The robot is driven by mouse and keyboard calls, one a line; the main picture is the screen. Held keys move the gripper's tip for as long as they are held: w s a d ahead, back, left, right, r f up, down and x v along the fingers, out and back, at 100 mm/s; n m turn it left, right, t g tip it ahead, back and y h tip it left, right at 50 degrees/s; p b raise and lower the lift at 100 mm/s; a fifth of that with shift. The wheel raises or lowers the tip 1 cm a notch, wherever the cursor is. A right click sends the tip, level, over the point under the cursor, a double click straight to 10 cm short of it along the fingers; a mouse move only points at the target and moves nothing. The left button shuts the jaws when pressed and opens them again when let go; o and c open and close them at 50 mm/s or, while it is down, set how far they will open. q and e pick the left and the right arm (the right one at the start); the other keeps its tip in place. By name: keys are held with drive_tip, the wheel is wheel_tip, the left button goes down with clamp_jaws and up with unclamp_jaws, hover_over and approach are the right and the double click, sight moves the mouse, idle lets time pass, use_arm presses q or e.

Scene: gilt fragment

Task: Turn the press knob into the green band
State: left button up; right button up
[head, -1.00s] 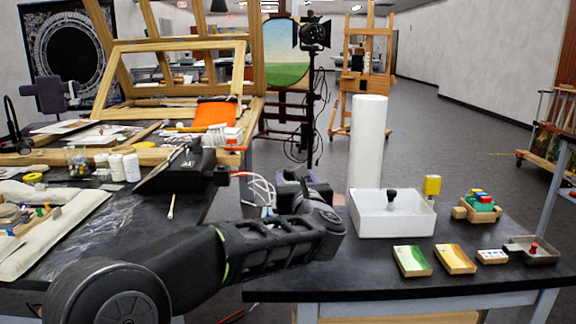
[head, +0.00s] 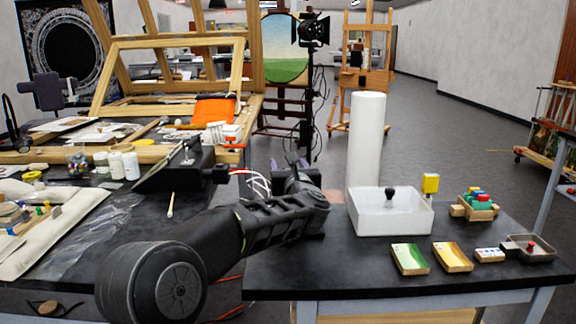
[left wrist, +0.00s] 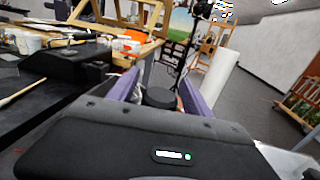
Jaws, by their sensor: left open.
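My left gripper (head: 297,163) is beyond my forearm in the head view, beside the left edge of the right-hand table. Its purple fingers are apart in the left wrist view (left wrist: 162,80). A dark round knob-like shape (left wrist: 160,97) shows between the fingers there; I cannot tell whether it is the press knob or whether anything touches it. No green band on a press is distinguishable. My arm hides part of the area around the gripper in the head view. My right gripper is not in view.
A white tray (head: 380,226) with a black-knobbed item (head: 389,193) stands on the right-hand table (head: 300,272). A tall white cylinder (head: 366,140) stands behind it. Small boxes (head: 410,259) lie in front. A black device (head: 180,166) sits on the left-hand table.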

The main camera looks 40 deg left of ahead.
use_arm(q)
clamp_jaws()
idle(0.6)
